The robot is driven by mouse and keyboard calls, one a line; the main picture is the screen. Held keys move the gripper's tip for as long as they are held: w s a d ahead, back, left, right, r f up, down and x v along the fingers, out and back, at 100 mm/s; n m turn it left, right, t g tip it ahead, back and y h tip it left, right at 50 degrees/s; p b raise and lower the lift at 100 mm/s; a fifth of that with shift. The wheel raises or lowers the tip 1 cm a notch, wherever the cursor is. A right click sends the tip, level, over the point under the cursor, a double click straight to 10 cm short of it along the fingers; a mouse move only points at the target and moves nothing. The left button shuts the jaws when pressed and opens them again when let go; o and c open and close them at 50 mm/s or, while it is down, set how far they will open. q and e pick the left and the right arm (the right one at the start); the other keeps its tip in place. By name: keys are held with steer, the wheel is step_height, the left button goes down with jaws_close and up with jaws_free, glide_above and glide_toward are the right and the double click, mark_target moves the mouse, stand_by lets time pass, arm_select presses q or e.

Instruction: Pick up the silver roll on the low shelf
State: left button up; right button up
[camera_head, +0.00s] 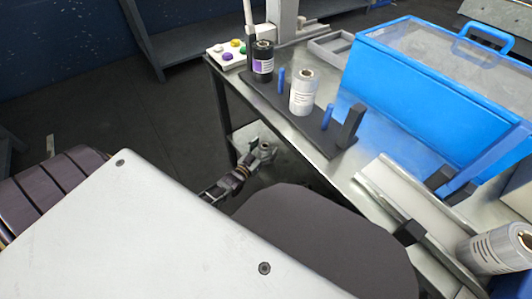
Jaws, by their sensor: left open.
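My left gripper (250,166) is small and dark in the middle of the camera_head view. It reaches under the edge of the metal table and is open. Its fingertips are close to a small grey shape (265,149) at the low shelf (242,134). This shape may be the silver roll, but it is partly hidden and too small to be sure. I cannot tell whether the fingers touch it. Another silver roll (303,92) stands upright on a black holder on the table. A further silver roll (492,250) is at the lower right. My right gripper is not in view.
The metal table (352,185) has its edge and a dark leg close to my left gripper. A black roll with a purple label (263,60) stands on the black holder (318,138). A blue machine cover (420,85) fills the upper right. Dark floor is free at left.

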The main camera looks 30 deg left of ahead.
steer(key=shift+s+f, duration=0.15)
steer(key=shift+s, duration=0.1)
arm_select(q)
steer(key=shift+c, duration=1.2)
steer(key=c, duration=1.1)
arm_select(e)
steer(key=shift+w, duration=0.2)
arm_select(q)
steer(key=shift+r, duration=0.1)
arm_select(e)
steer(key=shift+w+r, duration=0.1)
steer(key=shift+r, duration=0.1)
arm_select(q)
steer(key=shift+w, duration=0.1)
